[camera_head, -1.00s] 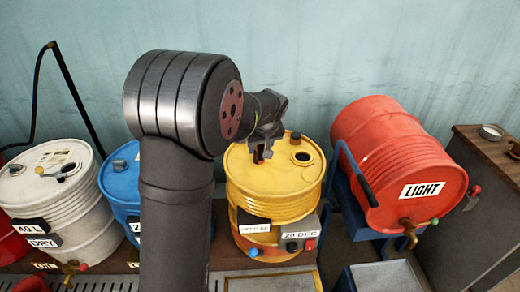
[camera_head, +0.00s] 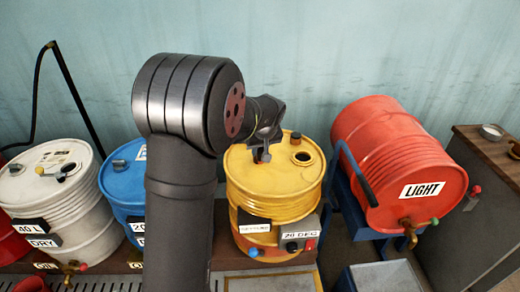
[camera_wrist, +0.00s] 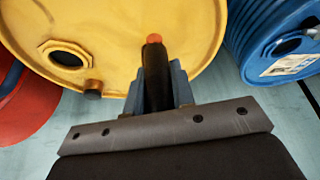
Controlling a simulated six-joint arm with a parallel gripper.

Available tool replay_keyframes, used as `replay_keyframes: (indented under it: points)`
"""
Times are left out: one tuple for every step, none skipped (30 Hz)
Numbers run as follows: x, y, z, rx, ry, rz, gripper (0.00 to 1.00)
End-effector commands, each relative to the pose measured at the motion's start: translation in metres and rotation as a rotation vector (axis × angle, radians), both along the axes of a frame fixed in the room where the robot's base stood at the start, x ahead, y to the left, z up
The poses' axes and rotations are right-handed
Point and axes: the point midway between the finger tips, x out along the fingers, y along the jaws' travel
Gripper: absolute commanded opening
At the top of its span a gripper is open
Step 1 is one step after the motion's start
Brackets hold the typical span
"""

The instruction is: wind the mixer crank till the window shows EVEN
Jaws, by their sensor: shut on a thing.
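The yellow drum (camera_head: 272,200) stands upright in the middle of the head view, and its lid (camera_wrist: 110,70) fills much of the wrist view. My gripper (camera_head: 263,155) is over the lid. In the wrist view my gripper (camera_wrist: 155,85) is shut on a dark crank handle (camera_wrist: 155,68) with an orange tip. The rest of the crank is hidden. A small white panel (camera_head: 255,228), perhaps the window, is on the drum's front; its text is too small to read.
A white drum (camera_head: 70,200) and a blue drum (camera_head: 122,190) stand to the left. A red drum marked LIGHT (camera_head: 385,150) lies in a blue cradle on the right. A control box (camera_head: 300,238) with a red switch is on the yellow drum's front.

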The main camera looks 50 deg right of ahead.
Motion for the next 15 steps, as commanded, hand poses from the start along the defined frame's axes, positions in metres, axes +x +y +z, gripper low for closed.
replay_keyframes:
  points:
    - [0.000, 0.001, 0.000, -0.001, 0.000, -0.006, 0.00]
    - [0.001, 0.001, 0.000, 0.000, 0.000, -0.012, 0.00]
    - [0.001, 0.002, 0.000, 0.001, 0.000, -0.022, 0.00]
    - [0.002, 0.002, 0.000, 0.000, 0.000, -0.032, 0.00]
    - [0.003, 0.003, 0.001, 0.001, 0.000, -0.044, 0.00]
    - [0.004, 0.004, 0.001, -0.001, 0.000, -0.061, 0.00]
    - [0.005, 0.004, 0.001, -0.002, 0.000, -0.075, 0.00]
    - [0.006, 0.005, 0.001, -0.001, -0.001, -0.092, 0.00]
    - [0.008, 0.007, 0.001, -0.001, 0.000, -0.115, 0.00]
    - [0.009, 0.008, 0.001, -0.001, 0.001, -0.135, 0.00]
    - [0.011, 0.009, 0.001, -0.001, 0.000, -0.157, 0.00]
    - [0.013, 0.010, 0.001, -0.002, 0.000, -0.188, 0.00]
    - [0.014, 0.011, 0.001, -0.001, -0.001, -0.211, 0.00]
    - [0.016, 0.012, 0.001, -0.001, 0.001, -0.234, 0.00]
    - [0.019, 0.014, 0.001, -0.001, 0.000, -0.270, 0.00]
